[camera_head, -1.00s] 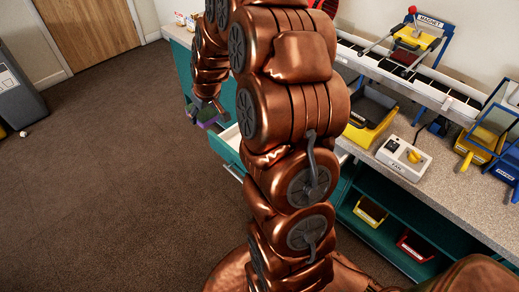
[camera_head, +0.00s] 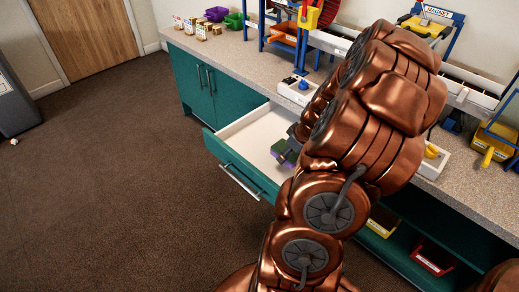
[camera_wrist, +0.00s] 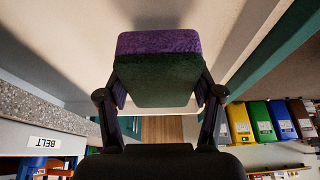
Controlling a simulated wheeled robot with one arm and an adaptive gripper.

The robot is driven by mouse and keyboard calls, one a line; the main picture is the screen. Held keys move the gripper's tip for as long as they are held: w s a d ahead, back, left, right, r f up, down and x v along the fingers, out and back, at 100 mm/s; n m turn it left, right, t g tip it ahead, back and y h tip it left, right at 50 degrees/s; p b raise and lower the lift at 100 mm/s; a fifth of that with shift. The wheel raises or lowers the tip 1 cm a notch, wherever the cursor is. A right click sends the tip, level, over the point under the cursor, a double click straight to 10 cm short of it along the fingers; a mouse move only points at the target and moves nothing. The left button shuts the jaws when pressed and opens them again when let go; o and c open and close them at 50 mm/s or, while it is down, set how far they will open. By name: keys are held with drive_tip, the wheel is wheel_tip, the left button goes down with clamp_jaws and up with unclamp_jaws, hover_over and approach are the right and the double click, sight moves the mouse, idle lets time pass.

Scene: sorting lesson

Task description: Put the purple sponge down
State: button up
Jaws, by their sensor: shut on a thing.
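The purple sponge (camera_head: 283,150) has a dark green side and shows small in the head view, over the open drawer (camera_head: 244,126). In the wrist view the purple sponge (camera_wrist: 158,42) fills the upper middle, its green face toward the camera. My gripper (camera_wrist: 160,84) is shut on it, one finger pressing each side. In the head view my gripper (camera_head: 291,143) is partly hidden by my own arm. The drawer has a white inside and a teal front with a bar handle. Whether the sponge touches the drawer floor cannot be told.
The grey counter (camera_head: 240,52) runs above the drawer, with a white box (camera_head: 296,90) near its edge. Closed teal cabinet doors (camera_head: 205,85) stand left of the drawer. Yellow (camera_head: 382,220) and red (camera_head: 434,257) bins sit on the lower shelf.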

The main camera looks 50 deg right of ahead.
drive_tip(key=shift+s+d+f, duration=0.15)
drive_tip(key=shift+s+f, duration=0.15)
drive_tip(key=shift+s, duration=0.05)
hover_over(259, 143)
drive_tip(key=s, duration=0.1)
drive_tip(key=shift+s+f+p, duration=0.2)
drive_tip(key=shift+f+p, duration=0.25)
drive_tip(key=shift+f, duration=0.25)
drive_tip(key=shift+w+f, duration=0.25)
drive_tip(key=shift+f, duration=1.5)
drive_tip(key=shift+f, duration=0.15)
drive_tip(key=o, duration=1.1)
